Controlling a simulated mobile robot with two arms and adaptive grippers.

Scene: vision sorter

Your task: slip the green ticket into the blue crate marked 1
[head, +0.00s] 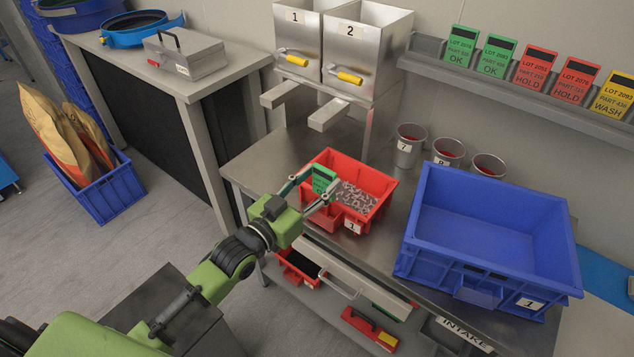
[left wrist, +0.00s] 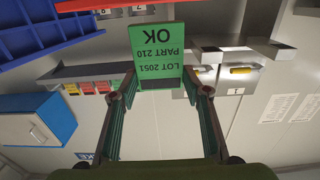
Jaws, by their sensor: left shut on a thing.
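My left gripper (head: 313,189) is shut on a green ticket (head: 323,178), holding it upright over the red bin. In the left wrist view the ticket (left wrist: 157,50) stands between the fingertips and reads LOT 2051, PART 210, OK, upside down. The blue crate (head: 435,263) stands on the table to the right of the gripper, well apart from the ticket. Its front label reads 1 and the inside that shows is empty. My right gripper is not in view.
The red bin (head: 382,181), also labelled 1, holds small grey parts. Grey cups (head: 408,150) stand behind, between bin and crate. A wall rail (head: 425,47) holds green, red and yellow tickets. Steel hoppers (head: 297,35) stand at the back. Bare table separates the red bin and blue crate.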

